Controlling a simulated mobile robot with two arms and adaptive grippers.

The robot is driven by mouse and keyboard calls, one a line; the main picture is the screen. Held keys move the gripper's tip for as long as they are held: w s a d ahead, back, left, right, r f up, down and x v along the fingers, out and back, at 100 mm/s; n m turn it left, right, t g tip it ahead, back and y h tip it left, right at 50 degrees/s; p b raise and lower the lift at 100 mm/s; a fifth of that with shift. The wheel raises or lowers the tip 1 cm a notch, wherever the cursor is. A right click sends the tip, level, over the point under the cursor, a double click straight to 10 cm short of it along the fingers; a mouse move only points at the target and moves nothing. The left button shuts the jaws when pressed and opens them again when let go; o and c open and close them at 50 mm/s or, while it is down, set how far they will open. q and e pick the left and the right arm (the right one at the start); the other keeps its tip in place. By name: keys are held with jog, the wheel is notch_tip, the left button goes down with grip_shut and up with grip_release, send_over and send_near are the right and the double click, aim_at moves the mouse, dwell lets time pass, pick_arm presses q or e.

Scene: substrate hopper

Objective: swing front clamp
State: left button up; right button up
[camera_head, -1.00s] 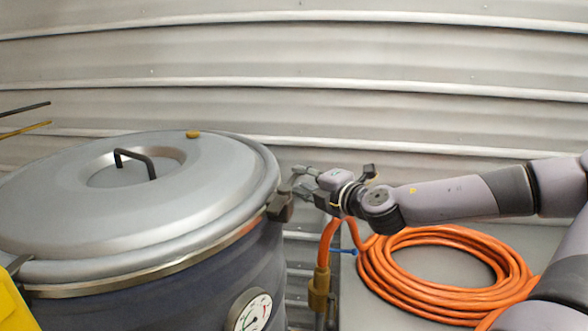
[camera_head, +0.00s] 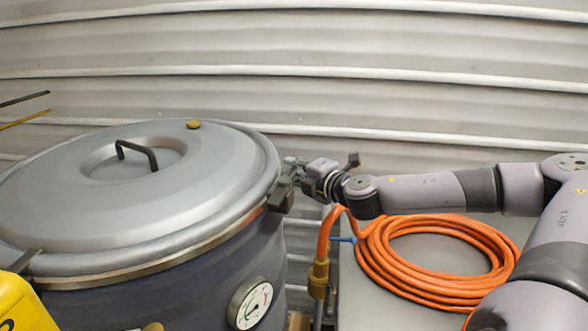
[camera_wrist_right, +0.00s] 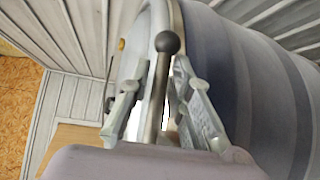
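The hopper's round grey lid (camera_head: 90,215) is down on the dark drum (camera_head: 190,285). A dark clamp (camera_head: 281,194) sits at the right side of the lid rim. My right gripper (camera_head: 292,163) is right at this clamp, beside the lid edge. In the right wrist view, a clamp lever with a ball knob (camera_wrist_right: 168,42) stands between the two fingers of the right gripper (camera_wrist_right: 163,88). The fingers are spread on either side of the lever; a gap shows, and contact is not clear. My left gripper is out of view.
A dial gauge (camera_head: 250,303) is on the drum front. A coiled orange hose (camera_head: 440,265) lies on a grey surface to the right. A yellow object (camera_head: 25,305) stands at the lower left. The ribbed wall (camera_head: 300,50) is behind.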

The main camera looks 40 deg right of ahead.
grip_shut()
jog(key=shift+r, duration=0.1)
dwell(0.4)
